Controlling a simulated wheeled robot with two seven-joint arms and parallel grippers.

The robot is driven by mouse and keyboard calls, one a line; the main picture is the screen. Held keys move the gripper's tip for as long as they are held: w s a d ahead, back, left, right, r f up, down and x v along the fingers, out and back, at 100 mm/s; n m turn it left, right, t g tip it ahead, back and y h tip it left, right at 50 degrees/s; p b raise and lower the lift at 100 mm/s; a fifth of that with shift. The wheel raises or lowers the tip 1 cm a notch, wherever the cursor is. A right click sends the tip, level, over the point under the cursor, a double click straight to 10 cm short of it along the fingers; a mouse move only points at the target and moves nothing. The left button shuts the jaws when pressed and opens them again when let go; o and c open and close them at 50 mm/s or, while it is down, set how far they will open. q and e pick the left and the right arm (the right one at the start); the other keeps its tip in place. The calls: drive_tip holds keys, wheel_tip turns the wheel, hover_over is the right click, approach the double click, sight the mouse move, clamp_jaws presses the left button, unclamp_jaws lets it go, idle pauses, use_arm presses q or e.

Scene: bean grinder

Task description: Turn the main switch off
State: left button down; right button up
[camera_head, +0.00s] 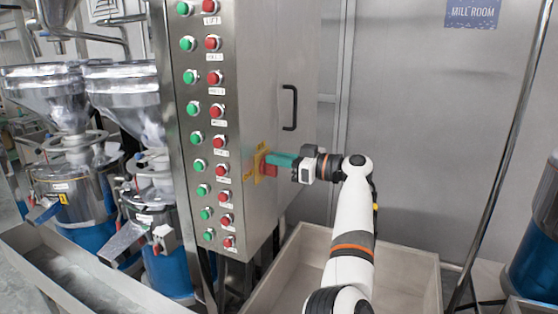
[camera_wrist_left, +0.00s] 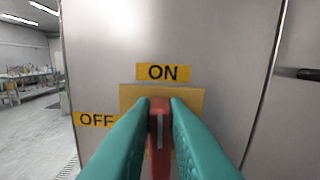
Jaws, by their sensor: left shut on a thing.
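The main switch is a red handle (camera_head: 269,170) on a yellow plate (camera_head: 259,165) on the side face of the steel control cabinet. In the left wrist view the red handle (camera_wrist_left: 160,140) stands upright below the yellow ON label (camera_wrist_left: 163,72). The yellow OFF label (camera_wrist_left: 95,119) is to the left, partly covered by a finger. My left gripper (camera_head: 270,159) reaches the switch with its teal fingers. In the left wrist view its fingers (camera_wrist_left: 160,104) are shut on the red handle, one on each side. My right gripper is not in view.
The cabinet front (camera_head: 210,120) carries columns of green and red buttons. A black door handle (camera_head: 290,108) is above and right of the switch. A low metal trough (camera_head: 405,262) lies below my arm. Steel grinders (camera_head: 55,105) stand at left, and a blue drum (camera_head: 535,255) at right.

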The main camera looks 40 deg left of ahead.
use_arm(q)
drive_tip(key=n+b, duration=0.2)
drive_tip(key=n, duration=0.1)
drive_tip(key=s+n+b, duration=0.1)
drive_tip(key=shift+d+f+n, duration=0.15)
drive_tip(key=shift+f+n, duration=0.15)
drive_tip(key=shift+n, duration=0.1)
drive_tip(key=n+b, duration=0.2)
drive_tip(key=n, duration=0.1)
drive_tip(key=n+b, duration=0.1)
drive_tip(key=shift+s+d+f+b, duration=0.1)
drive_tip(key=shift+s+f+b, duration=0.25)
drive_tip(key=shift+s, duration=0.05)
drive_tip(key=n+b, duration=0.2)
drive_tip(key=n, duration=0.1)
drive_tip(key=f+n+b, duration=0.1)
drive_tip(key=shift+s+d+n+b, duration=0.1)
drive_tip(key=shift+s+n+b, duration=0.2)
drive_tip(key=shift+n, duration=0.1)
drive_tip(key=shift+f+n+b, duration=0.2)
drive_tip(key=shift+n+b, duration=1)
drive_tip(key=shift+n, duration=0.6)
drive_tip(key=c, duration=1.4)
unclamp_jaws()
drive_tip(key=shift+d, duration=0.1)
